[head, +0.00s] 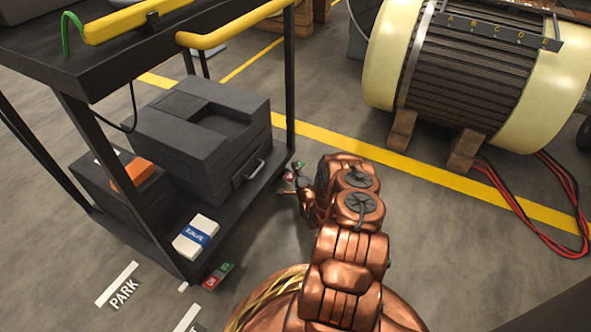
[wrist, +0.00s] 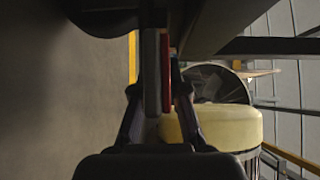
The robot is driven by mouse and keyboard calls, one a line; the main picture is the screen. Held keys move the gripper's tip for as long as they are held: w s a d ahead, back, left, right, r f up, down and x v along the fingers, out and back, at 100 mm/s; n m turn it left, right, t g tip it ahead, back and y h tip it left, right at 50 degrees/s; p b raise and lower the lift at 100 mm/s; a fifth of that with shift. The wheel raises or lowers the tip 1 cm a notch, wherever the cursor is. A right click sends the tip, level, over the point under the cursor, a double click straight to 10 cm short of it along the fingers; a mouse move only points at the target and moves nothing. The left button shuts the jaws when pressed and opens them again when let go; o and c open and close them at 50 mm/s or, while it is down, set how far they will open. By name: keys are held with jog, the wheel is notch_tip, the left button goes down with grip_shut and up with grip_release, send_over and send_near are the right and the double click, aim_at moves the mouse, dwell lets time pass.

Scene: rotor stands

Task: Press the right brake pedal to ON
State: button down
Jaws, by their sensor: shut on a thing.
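The right brake pedal (head: 298,165) shows as a small red and green piece at the far right corner of the cart's lower deck, partly hidden by my gripper (head: 296,187). In the wrist view, my gripper (wrist: 158,92) has its two fingers closed on both sides of a thin upright plate, one face grey and one red, which appears to be the right brake pedal (wrist: 166,70). Whether it is tilted to ON is too small to tell. A second red and green pedal (head: 218,275) sits at the cart's near corner, clear of my gripper.
The black cart (head: 292,75) with yellow handle bars stands at left, bearing a dark grey case (head: 200,130) and a white-blue box (head: 196,237). A cream-ended motor (head: 450,75) on wooden blocks stands at right, with red and black cables (head: 535,200).

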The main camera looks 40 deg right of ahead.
jog(key=shift+a+r+n+t+h, duration=0.15)
jog(key=shift+n+t+h, duration=0.25)
jog(key=shift+n+t, duration=0.7)
jog(key=c, duration=1.2)
grip_release()
jog(key=shift+v, duration=3.75)
